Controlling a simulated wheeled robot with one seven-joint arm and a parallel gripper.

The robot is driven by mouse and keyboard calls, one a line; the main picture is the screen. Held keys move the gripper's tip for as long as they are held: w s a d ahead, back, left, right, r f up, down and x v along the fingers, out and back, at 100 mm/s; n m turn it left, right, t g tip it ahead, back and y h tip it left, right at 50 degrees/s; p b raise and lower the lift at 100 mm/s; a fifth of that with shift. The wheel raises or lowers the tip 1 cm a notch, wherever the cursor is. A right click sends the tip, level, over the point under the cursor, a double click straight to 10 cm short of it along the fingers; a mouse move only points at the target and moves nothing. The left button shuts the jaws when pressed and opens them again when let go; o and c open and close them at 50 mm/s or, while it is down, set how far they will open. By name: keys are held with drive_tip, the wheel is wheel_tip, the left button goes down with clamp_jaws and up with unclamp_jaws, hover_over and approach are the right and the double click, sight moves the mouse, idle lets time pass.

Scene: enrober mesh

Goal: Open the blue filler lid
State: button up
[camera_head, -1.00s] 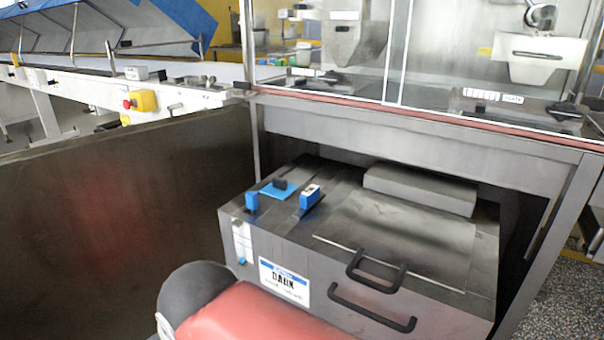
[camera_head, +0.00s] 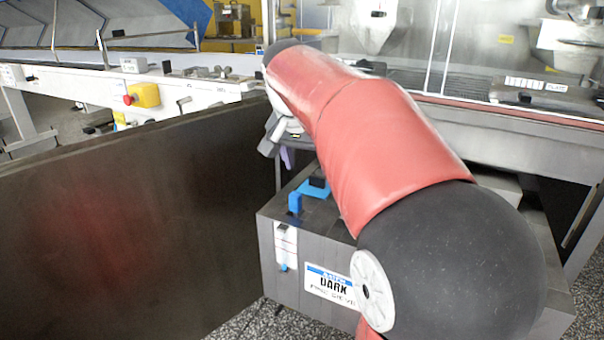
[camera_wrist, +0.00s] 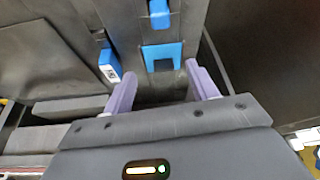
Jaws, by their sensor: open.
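The blue filler lid (camera_wrist: 152,51) is a small flat square with a dark block on it, on the grey tank top. It lies just beyond my fingertips in the wrist view. In the head view the lid (camera_head: 312,191) is partly visible left of my red arm. My gripper (camera_wrist: 160,75) is open, its two purple fingers spread with nothing seen held between them. In the head view one purple finger of my gripper (camera_head: 287,158) shows behind the lid, above the tank's back-left part. I cannot tell if a finger touches anything.
A blue upright piece (camera_head: 295,202) stands at the tank's front-left edge, near the lid. A blue-and-white block (camera_wrist: 109,66) sits beside the lid. The tank (camera_head: 285,240) stands beneath a machine frame, with a tall dark panel (camera_head: 130,215) to its left.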

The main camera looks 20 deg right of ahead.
sight(317, 176)
drive_tip(key=shift+m, duration=0.8)
drive_tip(key=w+d+f, duration=0.1)
drive_tip(key=f, duration=0.1)
drive_tip(key=w+d+f, duration=0.3)
drive_tip(key=f, duration=0.1)
drive_tip(key=shift+w+d+f+b, duration=0.35)
drive_tip(key=shift+w+b, duration=0.05)
clamp_jaws()
